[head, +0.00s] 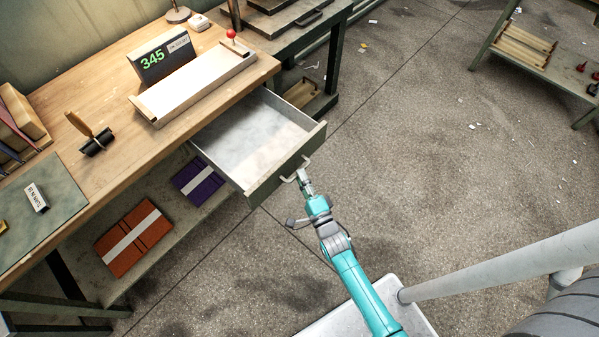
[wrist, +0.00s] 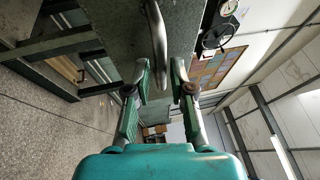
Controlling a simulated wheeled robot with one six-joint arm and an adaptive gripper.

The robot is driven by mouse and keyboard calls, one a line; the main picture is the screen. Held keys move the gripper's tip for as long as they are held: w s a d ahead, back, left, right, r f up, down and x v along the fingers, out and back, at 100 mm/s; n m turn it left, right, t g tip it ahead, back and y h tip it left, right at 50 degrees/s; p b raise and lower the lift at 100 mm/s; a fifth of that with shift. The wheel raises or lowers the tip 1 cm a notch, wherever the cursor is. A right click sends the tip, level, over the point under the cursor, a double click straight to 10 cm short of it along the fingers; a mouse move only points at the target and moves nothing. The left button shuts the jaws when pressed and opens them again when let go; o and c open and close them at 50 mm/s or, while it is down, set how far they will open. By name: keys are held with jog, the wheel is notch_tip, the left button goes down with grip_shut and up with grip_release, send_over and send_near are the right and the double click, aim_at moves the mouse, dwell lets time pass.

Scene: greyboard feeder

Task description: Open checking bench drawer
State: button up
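The checking bench drawer (head: 250,140) is pulled well out from under the wooden bench top (head: 105,85). Its inside is pale and looks empty. A metal bow handle (head: 297,170) is on its dark front. My gripper (head: 302,175) is at this handle, outside the drawer front. In the wrist view the handle (wrist: 157,45) runs between the two fingers of my gripper (wrist: 160,68). The fingers stand apart, with a narrow gap showing beside the bar, and do not appear clamped on it. The dark drawer front (wrist: 110,30) is just beyond.
On the bench are a display reading 345 (head: 165,56), a long wooden tray (head: 190,88) and a black-based stamp (head: 96,141). Orange (head: 135,240) and purple (head: 198,182) bundles lie on the lower shelf. The floor right of the drawer is open, with small scraps.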

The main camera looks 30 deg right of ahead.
jog(key=d+v, duration=0.1)
jog(key=v, duration=0.8)
jog(key=shift+s+a, duration=0.45)
jog(key=shift+a, duration=0.05)
jog(key=shift+f, duration=0.1)
jog(key=s+a+r+n+g, duration=0.1)
jog(key=s+a+r+n, duration=0.1)
jog(key=s+r+n, duration=0.45)
jog(key=s+a+r+n+g, duration=0.1)
jog(key=s+n+g, duration=0.15)
jog(key=s, duration=0.75)
jog(key=s+a+r+n+g+y, duration=0.1)
jog(key=s+r+n, duration=0.8)
jog(key=r, duration=0.3)
jog(key=shift+r+n+g+y, duration=0.35)
jog(key=shift+n+y, duration=0.05)
jog(key=shift+n, duration=0.5)
jog(key=shift+a, duration=0.15)
